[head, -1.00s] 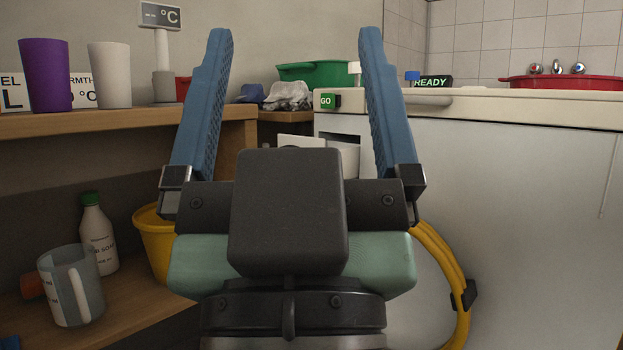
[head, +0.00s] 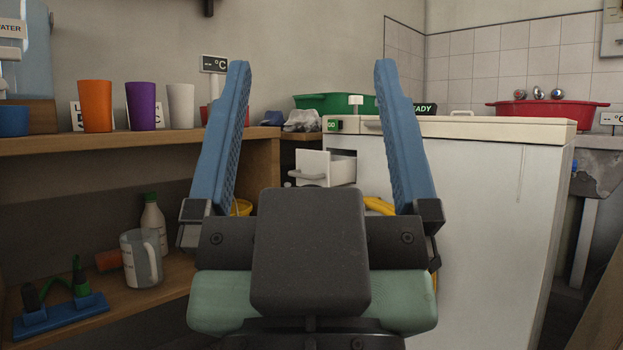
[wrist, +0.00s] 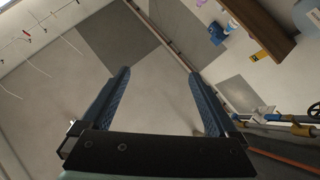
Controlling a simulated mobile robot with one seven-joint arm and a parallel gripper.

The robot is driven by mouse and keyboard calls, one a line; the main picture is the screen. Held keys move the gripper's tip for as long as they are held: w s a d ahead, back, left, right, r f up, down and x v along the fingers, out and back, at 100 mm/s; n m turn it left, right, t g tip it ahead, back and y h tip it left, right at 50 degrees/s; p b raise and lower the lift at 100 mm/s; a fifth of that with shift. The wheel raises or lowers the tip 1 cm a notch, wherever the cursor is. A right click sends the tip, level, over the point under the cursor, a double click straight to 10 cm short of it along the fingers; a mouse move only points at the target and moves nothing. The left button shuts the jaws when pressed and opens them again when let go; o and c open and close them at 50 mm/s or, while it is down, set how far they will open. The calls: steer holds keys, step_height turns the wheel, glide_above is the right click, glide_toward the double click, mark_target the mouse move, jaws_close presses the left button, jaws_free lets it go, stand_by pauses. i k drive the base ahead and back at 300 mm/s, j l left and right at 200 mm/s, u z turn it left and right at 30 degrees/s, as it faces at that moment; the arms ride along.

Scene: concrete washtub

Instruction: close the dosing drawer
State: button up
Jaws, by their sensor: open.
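The dosing drawer (head: 312,169) is a small white drawer with a grey handle. It sticks out open from the upper left of the white machine (head: 470,190). My gripper (head: 312,75) is raised in front of the camera with its two blue fingers spread wide and nothing between them. In the head view the drawer shows between the fingers, beyond them and apart from them. In the wrist view my gripper (wrist: 163,85) is also open and empty. That view shows wall and pipes, not the drawer.
A wooden shelf (head: 100,145) on the left holds an orange cup (head: 95,106), a purple cup (head: 141,106) and a white cup (head: 180,105). A measuring jug (head: 141,258) stands on the lower shelf. A green basin (head: 340,102) and a red basin (head: 550,112) are behind.

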mark_target(322, 169)
steer(key=i+z, duration=0.25)
steer(key=i, duration=1)
